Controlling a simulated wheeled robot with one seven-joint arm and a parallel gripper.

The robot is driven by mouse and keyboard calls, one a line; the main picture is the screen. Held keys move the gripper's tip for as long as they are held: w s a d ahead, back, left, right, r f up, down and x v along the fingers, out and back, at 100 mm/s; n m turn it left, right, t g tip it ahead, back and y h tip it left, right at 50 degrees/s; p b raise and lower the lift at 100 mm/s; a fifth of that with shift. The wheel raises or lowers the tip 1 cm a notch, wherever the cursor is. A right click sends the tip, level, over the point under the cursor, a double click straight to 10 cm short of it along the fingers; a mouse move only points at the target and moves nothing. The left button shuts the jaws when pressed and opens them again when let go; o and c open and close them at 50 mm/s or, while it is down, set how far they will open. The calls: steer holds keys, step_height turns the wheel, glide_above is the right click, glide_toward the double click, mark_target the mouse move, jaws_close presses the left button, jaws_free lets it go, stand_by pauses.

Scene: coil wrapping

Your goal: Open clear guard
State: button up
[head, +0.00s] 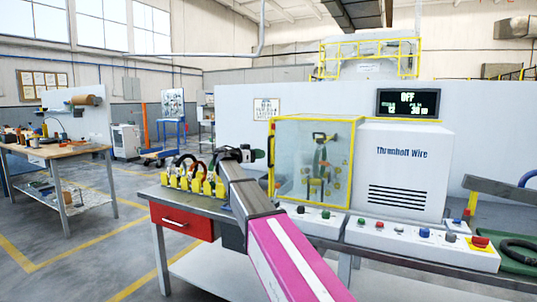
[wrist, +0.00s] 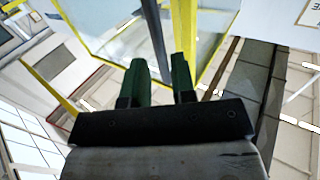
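The clear guard (head: 313,165) is a see-through box with yellow edges at the left end of the Thrumholt Wire machine. It looks closed. A yellow upright with dark ends, seemingly its handle (head: 271,153), stands at its left front edge. My gripper (head: 260,154) is just left of that edge. In the wrist view its green fingers (wrist: 160,80) are apart, with a gap between them. A grey bar runs down towards the gap, and a yellow bar passes behind the right finger. I cannot tell whether the fingers touch the guard (wrist: 125,40).
A bench with a red drawer (head: 181,222) and yellow holders (head: 192,182) stands left.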

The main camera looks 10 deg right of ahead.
mark_target(269, 164)
steer(key=shift+x, duration=2.75)
steer(key=shift+c, duration=0.3)
jaws_close()
